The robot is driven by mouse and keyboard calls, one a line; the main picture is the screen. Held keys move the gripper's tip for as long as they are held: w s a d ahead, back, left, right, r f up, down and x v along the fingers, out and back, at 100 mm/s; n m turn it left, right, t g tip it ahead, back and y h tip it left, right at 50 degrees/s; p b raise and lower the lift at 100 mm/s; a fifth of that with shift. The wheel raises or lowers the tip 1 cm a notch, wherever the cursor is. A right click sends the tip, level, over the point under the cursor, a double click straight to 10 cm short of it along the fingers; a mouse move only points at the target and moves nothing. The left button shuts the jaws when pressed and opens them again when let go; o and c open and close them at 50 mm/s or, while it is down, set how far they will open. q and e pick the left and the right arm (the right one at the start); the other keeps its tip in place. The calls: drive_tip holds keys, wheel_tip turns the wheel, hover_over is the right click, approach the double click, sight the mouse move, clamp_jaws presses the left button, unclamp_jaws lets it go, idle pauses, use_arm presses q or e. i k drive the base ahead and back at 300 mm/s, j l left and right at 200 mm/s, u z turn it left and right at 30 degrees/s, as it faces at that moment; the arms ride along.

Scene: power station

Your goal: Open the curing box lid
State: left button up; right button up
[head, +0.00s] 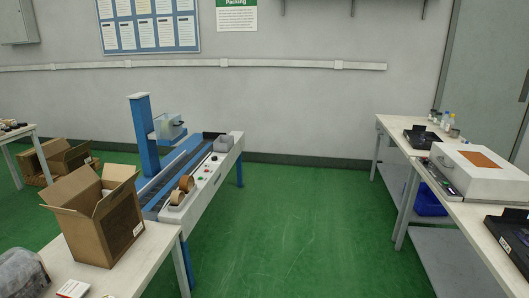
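The curing box is most likely the white box (482,173) on the right-hand table. It has an orange panel (484,159) on its top and a dark control strip along its left side. Its lid looks closed. Neither of my grippers shows in the head view, so I see nothing touching the box.
White tables (478,220) run along the right, with dark trays (421,139) and small bottles (445,118). A blue bin (430,201) sits below. A taping machine (190,170) and an open cardboard box (104,221) stand left. Green floor (300,220) between is clear.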

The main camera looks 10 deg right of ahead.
sight(477, 172)
drive_tip(key=i+j+z, duration=0.1)
drive_tip(key=i+z, duration=0.4)
drive_tip(key=i+j+z, duration=0.2)
drive_tip(key=i+z, duration=0.25)
drive_tip(key=i+j+z, duration=0.25)
drive_tip(key=z, duration=0.25)
drive_tip(key=j, duration=0.1)
